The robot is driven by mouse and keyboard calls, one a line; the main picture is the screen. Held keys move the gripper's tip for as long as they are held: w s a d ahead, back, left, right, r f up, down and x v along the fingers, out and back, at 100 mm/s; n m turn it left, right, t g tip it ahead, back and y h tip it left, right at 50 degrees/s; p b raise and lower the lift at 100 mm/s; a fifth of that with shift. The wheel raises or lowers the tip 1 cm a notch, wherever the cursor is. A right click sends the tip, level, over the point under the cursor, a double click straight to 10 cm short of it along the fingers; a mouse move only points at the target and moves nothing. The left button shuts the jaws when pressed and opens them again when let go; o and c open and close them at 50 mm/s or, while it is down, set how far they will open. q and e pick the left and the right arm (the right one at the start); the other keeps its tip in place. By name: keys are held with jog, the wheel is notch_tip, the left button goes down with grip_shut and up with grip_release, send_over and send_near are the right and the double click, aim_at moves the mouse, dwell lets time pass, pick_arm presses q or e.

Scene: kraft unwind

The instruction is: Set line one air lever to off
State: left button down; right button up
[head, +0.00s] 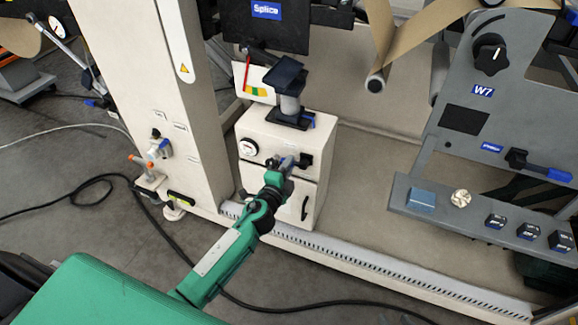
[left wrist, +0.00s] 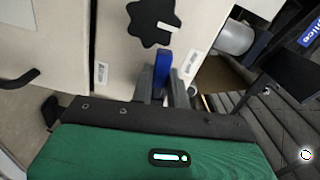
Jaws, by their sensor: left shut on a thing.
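My left gripper (head: 284,166) reaches the front of a cream cabinet (head: 255,128) below the "Splice" sign. In the left wrist view its grey fingers (left wrist: 161,88) are shut on a blue lever handle (left wrist: 163,66), which stands nearly upright in the picture. A black lobed knob (left wrist: 153,22) with a white mark sits just above the handle. In the head view my gripper mostly hides the handle. I cannot read which line the lever belongs to. My right gripper is not in view.
A post with a warning label (head: 184,68) stands further left. At the right, a grey panel has another blue-handled lever (head: 559,175) and a ledge (head: 400,192) with small parts. A black cable (head: 95,182) lies on the floor.

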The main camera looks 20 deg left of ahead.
pick_arm(q)
jog(key=shift+r+m, duration=0.25)
jog(key=shift+m, duration=0.65)
pick_arm(e)
jog(key=shift+s+d+g+h, duration=0.3)
jog(key=shift+d+g, duration=0.2)
jog(key=shift+d, duration=0.2)
pick_arm(q)
jog(key=c, duration=1.4)
grip_release()
jog(key=shift+o, duration=0.2)
jog(key=shift+s, duration=0.15)
jog(key=s, duration=1.3)
jog(key=shift+s+a, duration=0.25)
jog(key=shift+s, duration=0.05)
pick_arm(e)
jog(key=shift+w+a+f+t, duration=0.15)
jog(key=shift+w+a+t, duration=0.1)
jog(key=shift+a+t, duration=0.4)
jog(key=shift+r, duration=0.2)
